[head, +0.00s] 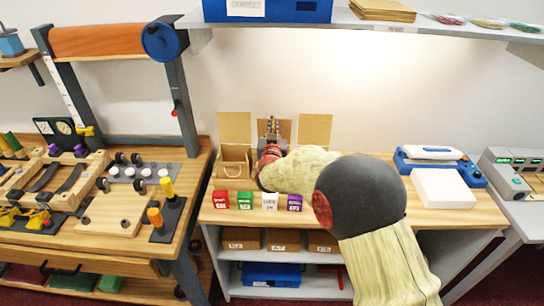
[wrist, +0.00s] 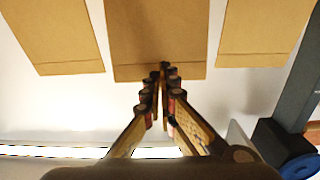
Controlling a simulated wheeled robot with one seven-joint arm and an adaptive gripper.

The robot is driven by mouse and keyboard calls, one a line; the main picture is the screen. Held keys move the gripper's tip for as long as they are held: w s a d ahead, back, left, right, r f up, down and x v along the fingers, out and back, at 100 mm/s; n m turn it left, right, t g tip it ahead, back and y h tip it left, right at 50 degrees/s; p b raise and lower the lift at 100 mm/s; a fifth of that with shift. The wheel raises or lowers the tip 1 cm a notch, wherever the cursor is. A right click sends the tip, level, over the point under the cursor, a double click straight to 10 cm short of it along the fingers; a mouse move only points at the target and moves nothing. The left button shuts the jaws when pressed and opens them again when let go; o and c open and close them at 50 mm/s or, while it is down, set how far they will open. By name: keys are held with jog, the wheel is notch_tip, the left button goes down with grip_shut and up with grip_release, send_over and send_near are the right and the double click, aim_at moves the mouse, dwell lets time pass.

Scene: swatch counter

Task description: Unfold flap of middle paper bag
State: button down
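Three brown paper bags stand in a row on the counter, each with a tall panel at the back. The left bag (head: 235,163) shows its open front, while my arm hides most of the middle bag (head: 287,130) and the right bag (head: 315,130). The middle bag's panel top looks lower than its neighbours in the head view. In the wrist view the middle panel (wrist: 150,35) has a crease near its edge. My gripper (wrist: 160,70) has its fingertips together over that edge, with no paper visible between them. Whether they touch the panel cannot be told.
A blue and white device (head: 440,180) sits at right. A shelf (head: 360,20) overhangs at the back. The wall is close behind the bags.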

jog(key=shift+w+r, duration=0.1)
jog(key=shift+w, duration=0.2)
jog(key=shift+w+d, duration=0.1)
jog(key=shift+w, duration=1.1)
jog(key=shift+r, duration=0.1)
jog(key=s+b, duration=0.1)
jog(key=s, duration=0.9)
jog(key=shift+a, duration=0.2)
